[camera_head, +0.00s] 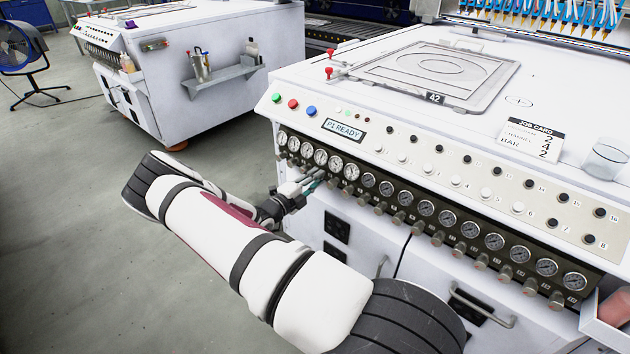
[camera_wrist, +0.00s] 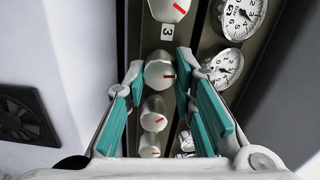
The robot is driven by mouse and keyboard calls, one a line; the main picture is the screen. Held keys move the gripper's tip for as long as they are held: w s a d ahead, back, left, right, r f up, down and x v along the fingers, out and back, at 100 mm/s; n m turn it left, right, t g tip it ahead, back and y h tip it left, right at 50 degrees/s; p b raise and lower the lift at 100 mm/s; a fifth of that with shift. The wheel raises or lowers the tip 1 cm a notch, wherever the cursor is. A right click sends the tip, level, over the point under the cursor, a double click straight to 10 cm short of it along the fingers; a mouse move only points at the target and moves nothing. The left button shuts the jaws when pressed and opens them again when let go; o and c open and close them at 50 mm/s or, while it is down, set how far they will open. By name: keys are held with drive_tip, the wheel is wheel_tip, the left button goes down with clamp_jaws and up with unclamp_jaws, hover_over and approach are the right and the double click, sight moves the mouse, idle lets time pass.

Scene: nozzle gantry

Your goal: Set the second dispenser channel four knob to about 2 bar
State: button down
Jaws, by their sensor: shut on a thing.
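In the wrist view my gripper (camera_wrist: 160,64) has its teal-padded fingers shut on a white round knob (camera_wrist: 155,70) with a red mark pointing right. A label "3" (camera_wrist: 167,31) lies between this knob and a neighbouring knob (camera_wrist: 168,9); I cannot tell from it which number the held knob bears. A round gauge (camera_wrist: 226,66) sits to the right of the held knob, partly behind the right finger; its needle is too small to read. In the head view my gripper (camera_head: 313,182) is at the left part of the dark gauge strip (camera_head: 400,203) and hides the held knob.
More knobs (camera_wrist: 154,112) sit close below the held one. In the head view the job card (camera_head: 532,139) shows 2, 4 and 2, and a display (camera_head: 344,131) reads "P1 READY". A door handle (camera_head: 482,307) juts out below. Open floor (camera_head: 70,200) lies left.

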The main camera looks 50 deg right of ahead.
drive_tip(key=n, duration=0.5)
drive_tip(key=shift+w, duration=0.1)
drive_tip(key=shift+a, duration=0.1)
idle(0.3)
drive_tip(key=c, duration=1.6)
unclamp_jaws()
drive_tip(key=a, duration=1.2)
drive_tip(key=shift+s, duration=0.25)
